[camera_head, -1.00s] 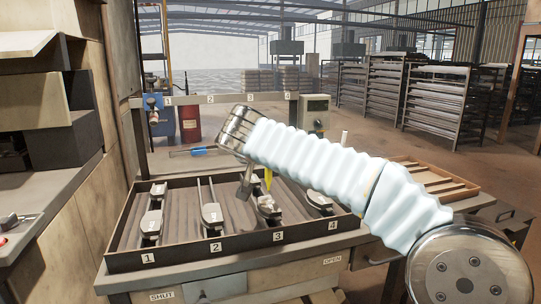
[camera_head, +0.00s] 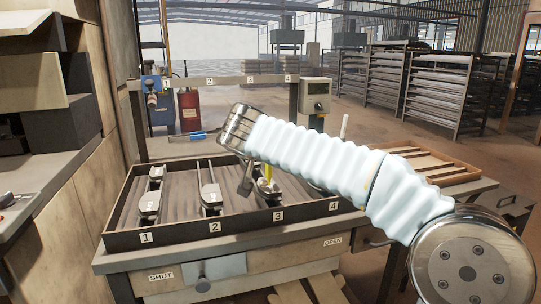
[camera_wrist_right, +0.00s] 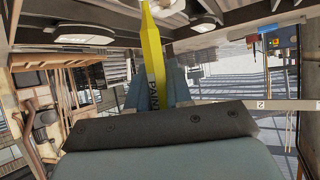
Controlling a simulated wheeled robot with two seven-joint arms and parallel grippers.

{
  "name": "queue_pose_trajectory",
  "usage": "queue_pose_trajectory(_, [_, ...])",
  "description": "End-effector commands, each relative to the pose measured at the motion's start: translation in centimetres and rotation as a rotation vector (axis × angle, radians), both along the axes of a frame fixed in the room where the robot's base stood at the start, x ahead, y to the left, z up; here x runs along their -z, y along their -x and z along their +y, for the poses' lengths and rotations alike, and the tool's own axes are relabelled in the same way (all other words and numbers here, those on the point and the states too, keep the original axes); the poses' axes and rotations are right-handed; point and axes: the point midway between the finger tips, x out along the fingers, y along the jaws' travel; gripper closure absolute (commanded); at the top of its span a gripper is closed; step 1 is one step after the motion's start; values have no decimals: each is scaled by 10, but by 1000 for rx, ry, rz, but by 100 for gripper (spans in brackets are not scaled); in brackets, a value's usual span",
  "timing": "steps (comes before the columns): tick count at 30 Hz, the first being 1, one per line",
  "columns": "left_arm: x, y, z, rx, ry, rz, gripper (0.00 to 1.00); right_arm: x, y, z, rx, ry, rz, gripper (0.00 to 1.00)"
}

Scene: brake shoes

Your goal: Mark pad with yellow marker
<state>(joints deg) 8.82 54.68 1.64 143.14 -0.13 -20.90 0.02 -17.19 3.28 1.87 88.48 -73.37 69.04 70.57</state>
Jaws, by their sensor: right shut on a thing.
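The yellow marker (camera_head: 268,171) points down over the brake shoe in slot 3 (camera_head: 266,189). Its tip is at or just above that shoe; I cannot tell whether they touch. My right gripper (camera_head: 257,177) is shut on the marker. In the right wrist view the marker (camera_wrist_right: 152,50) stands between the fingers (camera_wrist_right: 153,88), its tip at the top edge. Shoes in slot 1 (camera_head: 150,205) and slot 2 (camera_head: 211,197) lie in the tray (camera_head: 180,237). The slot 4 shoe is mostly hidden behind my right arm. My left gripper is out of view.
A blue-handled tool (camera_head: 195,135) lies behind the tray. A control box (camera_head: 315,97) stands on the rear rail. A wooden tray (camera_head: 440,166) sits at the right. A wall and shelf (camera_head: 45,160) close off the left side.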

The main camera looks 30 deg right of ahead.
Motion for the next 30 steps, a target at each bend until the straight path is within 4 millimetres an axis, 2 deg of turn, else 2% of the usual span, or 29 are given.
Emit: queue_pose_trajectory(30, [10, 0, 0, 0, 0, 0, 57, 8, -2, 0, -1, 1, 1, 100])
